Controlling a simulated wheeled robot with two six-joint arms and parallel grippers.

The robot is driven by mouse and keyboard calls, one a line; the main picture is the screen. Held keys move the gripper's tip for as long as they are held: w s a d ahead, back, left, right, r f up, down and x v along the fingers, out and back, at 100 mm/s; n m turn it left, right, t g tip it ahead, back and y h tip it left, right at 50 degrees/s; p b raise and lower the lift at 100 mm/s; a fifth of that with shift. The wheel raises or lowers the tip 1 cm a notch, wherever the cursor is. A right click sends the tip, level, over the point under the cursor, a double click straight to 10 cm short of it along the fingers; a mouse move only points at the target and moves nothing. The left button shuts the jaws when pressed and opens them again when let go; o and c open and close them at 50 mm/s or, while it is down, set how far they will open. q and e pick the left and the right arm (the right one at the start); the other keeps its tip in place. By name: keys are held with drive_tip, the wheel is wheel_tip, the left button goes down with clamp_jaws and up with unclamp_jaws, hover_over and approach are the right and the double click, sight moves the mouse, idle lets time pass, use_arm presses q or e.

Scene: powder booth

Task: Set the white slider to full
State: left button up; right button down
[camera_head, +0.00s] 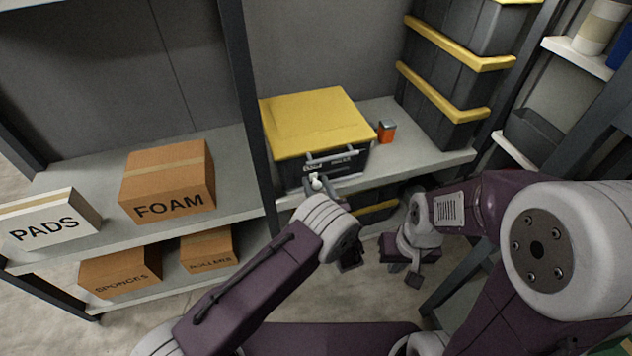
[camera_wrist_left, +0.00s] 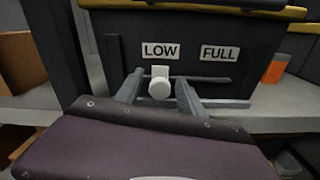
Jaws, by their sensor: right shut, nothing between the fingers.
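The white slider (camera_wrist_left: 160,82) is a round-ended knob on the front of a dark box with a yellow lid (camera_head: 312,122). In the left wrist view it sits just below the LOW label (camera_wrist_left: 160,50), left of the FULL label (camera_wrist_left: 219,53). A grey rail (camera_wrist_left: 222,104) runs across the box front towards the right. My left gripper (camera_wrist_left: 160,90) is open, with one finger on each side of the knob and gaps visible. In the head view the left gripper (camera_head: 319,186) partly hides the slider. My right gripper (camera_head: 402,272) is shut and empty, lower right of the box.
An orange container (camera_head: 386,131) stands right of the box on the shelf. A dark upright post (camera_head: 245,90) stands close on the left. Tall dark cases with yellow bands (camera_head: 450,75) stand behind on the right.

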use_arm(q)
clamp_jaws()
drive_tip(key=shift+f, duration=0.1)
idle(1.1)
